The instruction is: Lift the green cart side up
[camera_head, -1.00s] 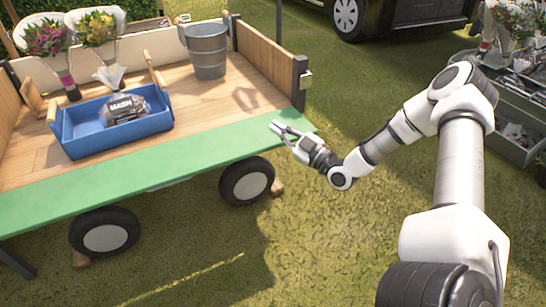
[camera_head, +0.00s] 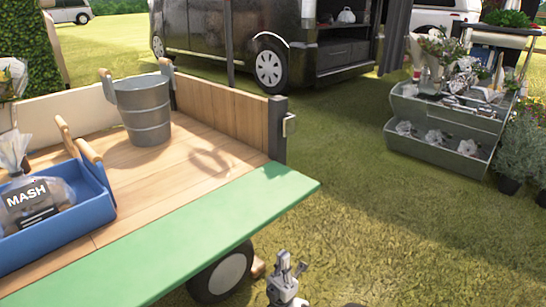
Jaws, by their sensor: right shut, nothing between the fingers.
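The green cart side (camera_head: 190,238) lies folded down, roughly level with the wooden cart bed (camera_head: 165,165). It runs from the lower left to a corner right of the cart's metal-latched post. My right gripper (camera_head: 291,262) is at the bottom of the view, with its fingers pointing up. It is shut and empty, in front of and below the green side's outer edge near its right end, and looks apart from it. Most of my right arm is out of view. My left gripper is not in view.
A blue crate (camera_head: 66,228) with a MASH bag (camera_head: 38,200) and a metal bucket (camera_head: 143,110) stand on the bed. A cart wheel (camera_head: 222,275) is left of my gripper. Grass right of the cart is clear up to a grey flower stand (camera_head: 440,130).

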